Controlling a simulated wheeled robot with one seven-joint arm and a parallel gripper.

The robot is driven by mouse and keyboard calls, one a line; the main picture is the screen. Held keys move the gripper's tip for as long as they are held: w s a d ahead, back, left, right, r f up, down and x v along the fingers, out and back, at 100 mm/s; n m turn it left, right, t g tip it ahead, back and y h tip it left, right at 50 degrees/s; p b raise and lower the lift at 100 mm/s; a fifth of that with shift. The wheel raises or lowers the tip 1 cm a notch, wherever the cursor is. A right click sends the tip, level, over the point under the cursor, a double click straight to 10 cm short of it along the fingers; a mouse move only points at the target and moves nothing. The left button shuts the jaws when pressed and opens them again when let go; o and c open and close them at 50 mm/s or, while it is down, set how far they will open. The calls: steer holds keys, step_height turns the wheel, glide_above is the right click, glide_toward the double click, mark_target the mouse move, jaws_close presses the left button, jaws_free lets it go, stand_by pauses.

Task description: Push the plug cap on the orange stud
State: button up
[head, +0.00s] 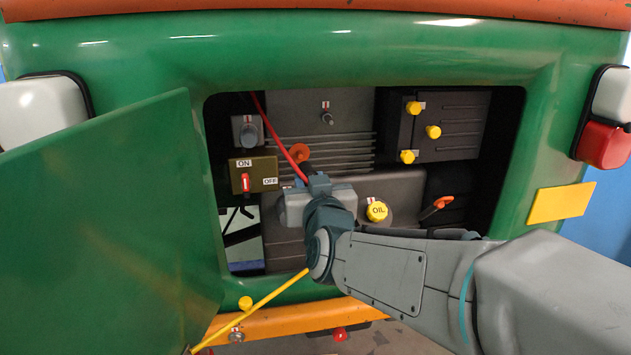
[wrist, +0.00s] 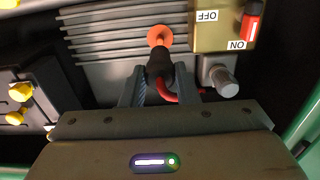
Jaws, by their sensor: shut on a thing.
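My gripper (head: 312,184) is inside the open bay, and its fingers show in the wrist view (wrist: 160,88). It is shut on the black plug cap (wrist: 159,66), which has a red cable (head: 276,133) running from it up to the top left of the bay. The orange stud (head: 299,152) sits on the grey ribbed engine block. In the wrist view the orange stud (wrist: 160,36) is straight ahead of the cap's far end and lined up with it. I cannot tell whether the cap touches the stud. My gripper partly hides the cap in the head view.
An ON/OFF switch box (head: 241,178) with a red lever is close left of my gripper. A yellow OIL cap (head: 377,211) and an orange-handled dipstick (head: 441,203) are to the right. The open green door (head: 110,230) is at left; a yellow rod (head: 262,300) slants below.

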mark_target(305, 167)
steer(key=shift+b+x, duration=0.9)
steer(key=shift+x, duration=2.7)
stand_by(2.4)
steer(key=o, duration=1)
steer(key=shift+c, duration=0.7)
steer(key=shift+s, duration=0.15)
steer(key=b+v, duration=0.1)
steer(key=v, duration=0.7)
